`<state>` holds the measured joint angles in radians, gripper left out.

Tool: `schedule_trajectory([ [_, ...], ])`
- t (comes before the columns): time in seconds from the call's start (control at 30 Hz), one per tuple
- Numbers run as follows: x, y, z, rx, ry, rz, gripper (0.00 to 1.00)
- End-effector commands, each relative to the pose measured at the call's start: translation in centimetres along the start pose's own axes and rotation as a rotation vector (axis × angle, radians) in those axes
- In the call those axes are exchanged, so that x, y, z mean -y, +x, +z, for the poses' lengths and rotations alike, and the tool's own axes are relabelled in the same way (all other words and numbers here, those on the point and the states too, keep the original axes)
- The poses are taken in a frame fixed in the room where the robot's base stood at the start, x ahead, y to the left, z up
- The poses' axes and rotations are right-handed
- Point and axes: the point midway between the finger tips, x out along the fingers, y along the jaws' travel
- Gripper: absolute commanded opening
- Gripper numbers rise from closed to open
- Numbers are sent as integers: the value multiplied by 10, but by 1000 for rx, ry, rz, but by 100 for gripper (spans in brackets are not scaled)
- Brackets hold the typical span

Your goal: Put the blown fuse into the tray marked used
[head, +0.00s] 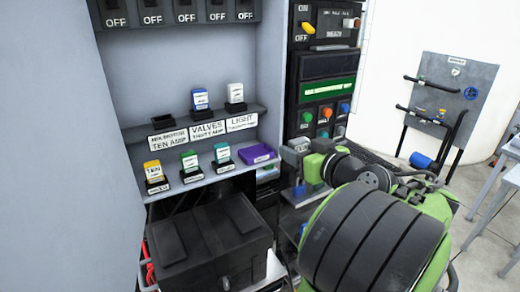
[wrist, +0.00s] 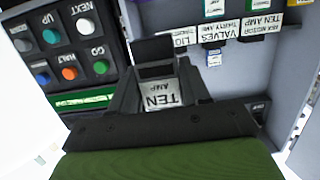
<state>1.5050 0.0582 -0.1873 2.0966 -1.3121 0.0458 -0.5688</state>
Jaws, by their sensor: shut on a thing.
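My gripper (wrist: 155,85) is shut on a fuse (wrist: 160,96) with a pale label reading "TEN AMP", upside down in the wrist view. In the head view my gripper (head: 298,156) is right of the lower shelf, in front of the control panel; the held fuse cannot be made out clearly there. A purple tray (head: 258,154) lies at the right end of the lower shelf, left of my gripper and apart from it; its lettering is too small to read. The upper shelf's left holder (head: 163,121), above a "TEN AMP" label, is empty.
Blue-topped (head: 200,98) and white (head: 235,92) fuses stand on the upper shelf. Yellow (head: 153,172), green (head: 190,160) and teal (head: 222,153) fuses stand on the lower shelf. A black case (head: 205,240) sits below. The button panel (head: 325,105) rises behind my gripper.

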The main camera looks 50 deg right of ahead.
Motion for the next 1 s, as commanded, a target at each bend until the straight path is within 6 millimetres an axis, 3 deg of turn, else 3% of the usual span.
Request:
schedule_trajectory([
  [0.8,4,181,-39,-1,-1,-8,17],
  [1.0,2,185,-7,2,2,-5,17],
])
